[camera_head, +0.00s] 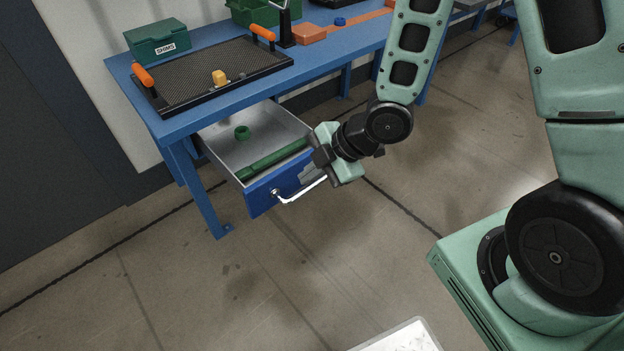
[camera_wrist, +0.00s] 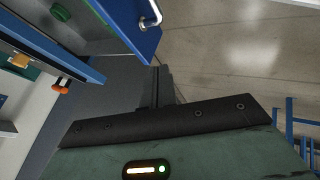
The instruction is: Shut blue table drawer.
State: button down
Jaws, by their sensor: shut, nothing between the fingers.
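The drawer under the blue table (camera_head: 180,128) stands pulled out. It has a blue front (camera_head: 262,197), grey inner walls and a silver bar handle (camera_head: 303,190). The drawer front also shows in the wrist view (camera_wrist: 128,30), with the handle (camera_wrist: 151,14) at the top. My gripper (camera_head: 309,173) is shut and empty, at the right end of the drawer front and close to the handle. In the wrist view my gripper's fingers (camera_wrist: 157,88) are together beside the drawer front's lower edge. Whether they touch the front I cannot tell.
The floor before the drawer is clear.

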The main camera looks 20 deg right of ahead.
jog(key=shift+f+b, duration=1)
jog(key=shift+b, duration=1.7)
jog(key=b, duration=0.1)
send_near(265, 191)
jog(key=x, duration=0.4)
jog(key=shift+a+f, duration=0.2)
jog(key=shift+f, duration=0.05)
jog(key=shift+w, duration=0.1)
